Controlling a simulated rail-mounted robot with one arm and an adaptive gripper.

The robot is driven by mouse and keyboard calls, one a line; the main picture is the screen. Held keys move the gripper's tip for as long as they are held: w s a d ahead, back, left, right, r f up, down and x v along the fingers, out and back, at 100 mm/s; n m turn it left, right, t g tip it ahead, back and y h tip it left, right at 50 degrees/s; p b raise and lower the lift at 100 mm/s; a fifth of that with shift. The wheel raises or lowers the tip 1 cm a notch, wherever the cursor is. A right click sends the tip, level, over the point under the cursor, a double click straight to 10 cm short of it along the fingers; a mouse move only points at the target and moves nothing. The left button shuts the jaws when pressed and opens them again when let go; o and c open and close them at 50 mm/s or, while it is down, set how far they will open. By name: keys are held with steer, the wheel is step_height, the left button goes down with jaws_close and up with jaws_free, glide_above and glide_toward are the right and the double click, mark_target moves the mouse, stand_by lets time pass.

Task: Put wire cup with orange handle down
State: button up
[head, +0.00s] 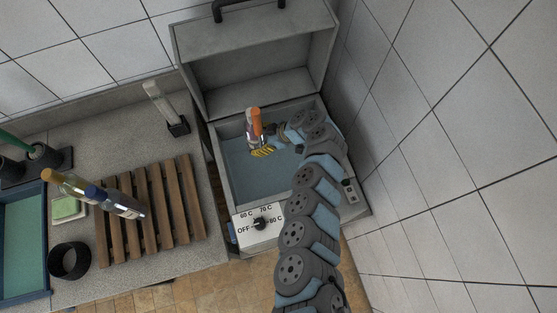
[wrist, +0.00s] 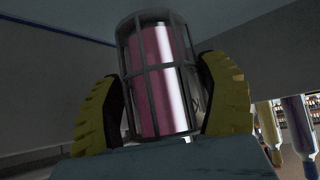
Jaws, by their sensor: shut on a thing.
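The wire cup (wrist: 157,75) is between the two yellow ribbed fingers of my gripper (wrist: 163,108) in the wrist view. A shiny pink and silver cylinder shows inside its bars. In the head view the cup's orange handle (head: 254,122) points up, and my gripper (head: 263,151) is shut on the cup below it. The cup is over the blue inside of the open bath (head: 232,185). Whether it touches the bottom cannot be told.
The bath's grey lid (head: 255,55) stands open behind. A dial (head: 260,223) is on its front. A tiled wall is close on the right.

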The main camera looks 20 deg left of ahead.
steer(key=shift+a+r, duration=0.1)
steer(key=shift+r, duration=0.25)
stand_by(0.5)
steer(key=shift+a+p, duration=0.15)
steer(key=shift+p, duration=0.25)
stand_by(0.4)
steer(key=shift+a+f, duration=0.15)
stand_by(0.5)
